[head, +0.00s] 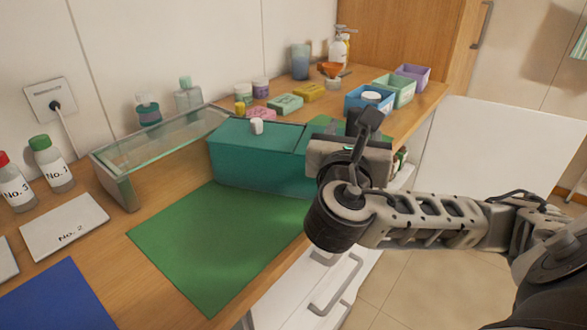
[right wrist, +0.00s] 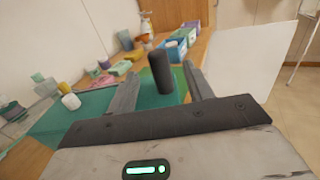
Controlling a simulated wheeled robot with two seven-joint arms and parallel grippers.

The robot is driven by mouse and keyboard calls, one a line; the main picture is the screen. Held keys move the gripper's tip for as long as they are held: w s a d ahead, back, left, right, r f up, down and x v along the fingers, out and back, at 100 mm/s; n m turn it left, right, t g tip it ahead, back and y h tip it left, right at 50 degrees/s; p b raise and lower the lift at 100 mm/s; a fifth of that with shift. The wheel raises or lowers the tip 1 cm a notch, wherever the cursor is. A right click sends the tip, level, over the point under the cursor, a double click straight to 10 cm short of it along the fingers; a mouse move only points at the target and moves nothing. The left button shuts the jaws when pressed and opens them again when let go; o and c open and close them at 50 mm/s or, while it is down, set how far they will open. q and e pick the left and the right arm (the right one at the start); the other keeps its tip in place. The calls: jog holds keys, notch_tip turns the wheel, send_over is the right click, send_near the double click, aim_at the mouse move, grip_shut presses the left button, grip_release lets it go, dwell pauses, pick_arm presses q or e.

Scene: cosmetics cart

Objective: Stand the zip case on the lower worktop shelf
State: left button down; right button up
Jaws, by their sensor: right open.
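No object is clearly recognisable as the zip case. A dark upright rounded object (right wrist: 161,72) shows between the fingers in the right wrist view; I cannot tell if it is the case. My right gripper (right wrist: 163,80) is open, its grey fingers on either side of that object in the picture, with no visible grip on it. In the head view the right gripper (head: 361,138) is above the right end of the teal box, its fingers partly hidden by its own body. A low glass-topped shelf (head: 150,150) stands on the worktop at left. My left gripper is out of view.
A teal box (head: 255,172) with a white knob stands mid-worktop, behind a bare green mat (head: 215,240). Bottles stand at left near a white card (head: 65,227) and a blue mat (head: 55,300). Blue (head: 365,101), green and purple bins line the back right.

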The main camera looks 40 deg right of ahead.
aim_at(356, 115)
jog(key=x, duration=0.2)
jog(key=shift+w+d, duration=0.2)
jog(key=shift+d, duration=0.15)
jog(key=shift+f+x, duration=0.15)
jog(key=shift+x, duration=1.2)
jog(key=shift+f+x, duration=0.15)
jog(key=shift+x, duration=1.15)
jog(key=shift+w+a, duration=0.1)
jog(key=shift+a, duration=0.05)
grip_shut()
